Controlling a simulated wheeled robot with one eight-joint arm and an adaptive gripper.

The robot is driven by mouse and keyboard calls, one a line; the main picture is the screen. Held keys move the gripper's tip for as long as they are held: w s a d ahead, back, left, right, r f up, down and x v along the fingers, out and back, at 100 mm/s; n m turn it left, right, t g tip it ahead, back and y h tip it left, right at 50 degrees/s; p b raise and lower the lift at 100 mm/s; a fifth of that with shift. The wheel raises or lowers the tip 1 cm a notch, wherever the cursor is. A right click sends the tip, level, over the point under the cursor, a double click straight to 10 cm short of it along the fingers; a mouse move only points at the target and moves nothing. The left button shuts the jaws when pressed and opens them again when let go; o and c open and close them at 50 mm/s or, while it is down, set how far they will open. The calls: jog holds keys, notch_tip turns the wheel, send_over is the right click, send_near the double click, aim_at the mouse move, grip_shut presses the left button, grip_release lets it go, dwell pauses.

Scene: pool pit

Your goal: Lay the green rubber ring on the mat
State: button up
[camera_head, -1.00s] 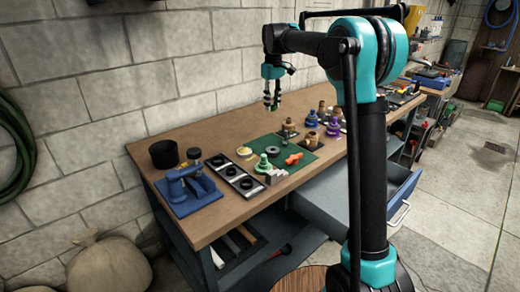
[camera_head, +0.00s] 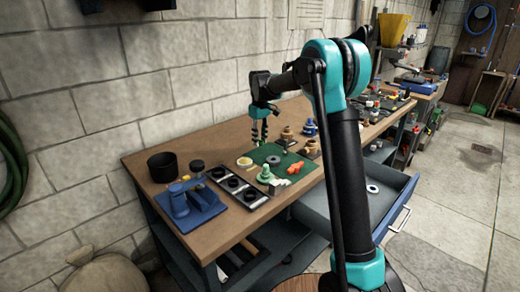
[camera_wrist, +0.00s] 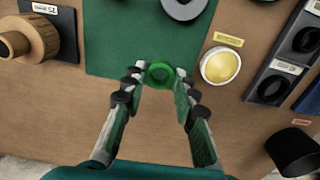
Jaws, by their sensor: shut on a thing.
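My gripper (camera_wrist: 160,76) is shut on the green rubber ring (camera_wrist: 160,67), which sits between the fingertips in the wrist view. The green mat (camera_wrist: 108,45) lies beneath on the bench, and the ring appears in front of its lower edge in that view. The ring looks held above the surface; the exact gap cannot be told. In the head view my gripper (camera_head: 258,138) points down near the back edge of the mat (camera_head: 262,152). The ring is too small to make out there.
A grey ring (camera_wrist: 184,6) lies on the mat, with a green fitting (camera_head: 265,174) and orange piece (camera_head: 294,168) nearby. A yellow dish (camera_wrist: 220,66) and a tray of black rings (camera_wrist: 268,87) stand beside it. A brass fitting (camera_wrist: 36,40) is opposite; a black cup (camera_wrist: 293,152) stands apart.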

aim_at(260, 155)
jog(key=shift+f, duration=2.5)
jog(key=shift+f, duration=0.1)
jog(key=o, duration=0.7)
jog(key=shift+o, duration=0.2)
